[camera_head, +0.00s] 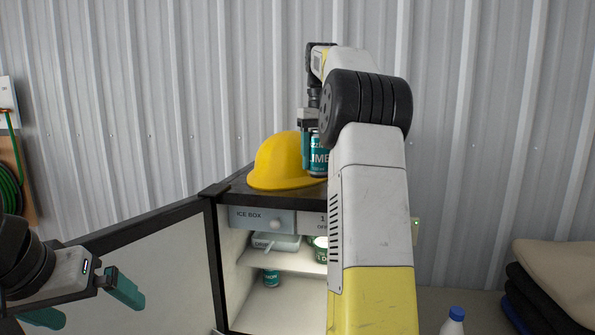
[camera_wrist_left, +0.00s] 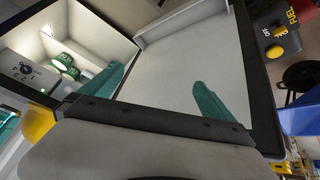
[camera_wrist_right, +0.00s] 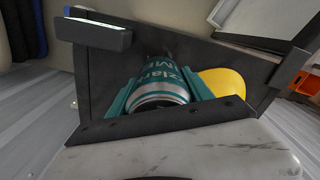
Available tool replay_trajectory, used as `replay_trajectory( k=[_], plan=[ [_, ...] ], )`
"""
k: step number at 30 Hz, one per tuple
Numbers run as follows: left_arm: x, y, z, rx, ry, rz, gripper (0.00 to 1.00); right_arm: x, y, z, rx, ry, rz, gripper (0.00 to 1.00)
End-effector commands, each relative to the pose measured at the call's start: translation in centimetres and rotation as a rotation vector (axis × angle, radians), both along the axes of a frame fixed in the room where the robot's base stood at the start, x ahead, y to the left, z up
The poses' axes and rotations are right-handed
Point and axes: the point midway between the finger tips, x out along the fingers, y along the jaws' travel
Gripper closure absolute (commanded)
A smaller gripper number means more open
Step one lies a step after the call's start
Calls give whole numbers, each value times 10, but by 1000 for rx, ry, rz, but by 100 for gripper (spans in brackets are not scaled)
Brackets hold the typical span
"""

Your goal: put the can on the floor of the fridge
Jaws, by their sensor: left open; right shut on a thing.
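A teal and white can labelled LIME (camera_head: 318,158) is at the top of the fridge, beside the yellow hard hat. My right gripper (camera_head: 312,140) is shut on it; the can also shows between the fingers in the right wrist view (camera_wrist_right: 160,88). I cannot tell whether the can touches the fridge top. The fridge (camera_head: 212,262) stands open, with its door (camera_head: 150,275) swung to the left. My left gripper (camera_head: 85,302) is open and empty in front of the door.
A yellow hard hat (camera_head: 280,160) sits on the fridge top. Inside are an ice box (camera_head: 262,218), a container (camera_head: 275,243), a green-and-white tin (camera_head: 320,245) and a teal can (camera_head: 271,278) on the shelves. A bottle (camera_head: 453,322) and folded cloths (camera_head: 555,285) are at right.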

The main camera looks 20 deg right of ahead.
Motion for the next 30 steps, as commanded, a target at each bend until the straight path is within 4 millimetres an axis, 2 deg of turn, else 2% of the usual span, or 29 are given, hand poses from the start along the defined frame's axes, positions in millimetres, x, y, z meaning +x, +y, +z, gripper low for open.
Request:
replay_trajectory(
  k=[6, 15, 27, 28, 30],
  plan=[
    [0, 0, 0, 0, 0, 0, 0, 10, -4, -3, 0, 0, 1, 98],
    [0, 0, 0, 0, 0, 0, 0, 9, -3, -34, 0, 1, 1, 98],
    [0, 0, 0, 0, 0, 0, 0, 9, -3, -39, 0, 0, 1, 98],
    [0, 0, 0, 0, 0, 0, 0, 9, -3, -40, 0, 1, 1, 39],
    [0, 0, 0, 0, 0, 0, 0, 9, -3, -39, 0, 1, 1, 25]
  ],
)
